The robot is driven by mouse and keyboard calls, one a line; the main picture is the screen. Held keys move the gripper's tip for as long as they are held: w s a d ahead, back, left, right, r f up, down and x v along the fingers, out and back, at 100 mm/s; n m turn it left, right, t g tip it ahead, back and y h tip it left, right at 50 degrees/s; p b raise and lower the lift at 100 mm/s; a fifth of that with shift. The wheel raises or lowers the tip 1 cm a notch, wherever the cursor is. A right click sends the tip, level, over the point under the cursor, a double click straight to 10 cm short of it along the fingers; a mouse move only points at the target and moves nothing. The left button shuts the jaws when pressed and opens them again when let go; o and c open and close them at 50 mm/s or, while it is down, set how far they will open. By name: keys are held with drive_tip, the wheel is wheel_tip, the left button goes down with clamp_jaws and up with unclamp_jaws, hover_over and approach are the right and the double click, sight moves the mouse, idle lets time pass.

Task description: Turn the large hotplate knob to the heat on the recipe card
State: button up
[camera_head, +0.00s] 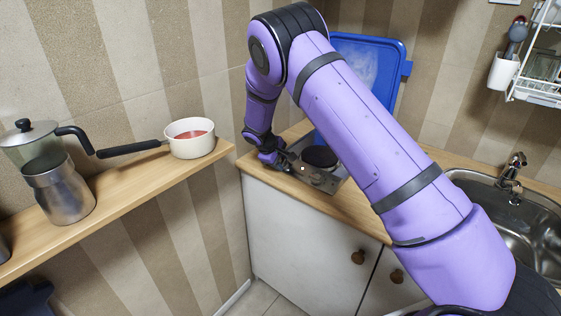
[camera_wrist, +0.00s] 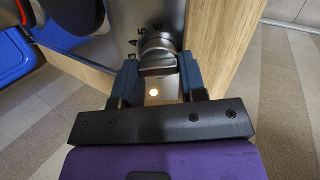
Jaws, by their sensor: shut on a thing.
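The steel hob (camera_head: 332,185) is set in the wooden counter, with a round black hotplate (camera_head: 319,157) on it. My gripper (camera_head: 283,163) is at the hob's front left. In the wrist view, my gripper (camera_wrist: 160,72) is shut on a round metal knob (camera_wrist: 158,46), one finger on each side. Dark numerals on the steel panel (camera_wrist: 122,22) run along the knob's left side, and 5, 4 and 3 seem readable. I cannot make out the knob's pointer or setting. A small bright spot shows below the knob. No recipe card is visible.
A sink (camera_head: 535,228) with a tap is at the right. On the left shelf (camera_head: 130,188) stand a white saucepan (camera_head: 190,147) and a steel pot (camera_head: 60,195). My arm crosses above the counter and hides part of it.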

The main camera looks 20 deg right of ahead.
drive_tip(key=n, duration=0.5)
drive_tip(key=shift+s+n+t, duration=0.1)
drive_tip(key=shift+n+t, duration=0.2)
drive_tip(key=shift+s+a+f+n+t, duration=0.1)
drive_tip(key=shift+n+t, duration=0.2)
drive_tip(key=shift+n, duration=2)
drive_tip(key=o, duration=0.9)
drive_tip(key=v, duration=1)
drive_tip(key=shift+s+a+r, duration=0.1)
drive_tip(key=shift+a+r, duration=0.15)
drive_tip(key=shift+a, duration=0.05)
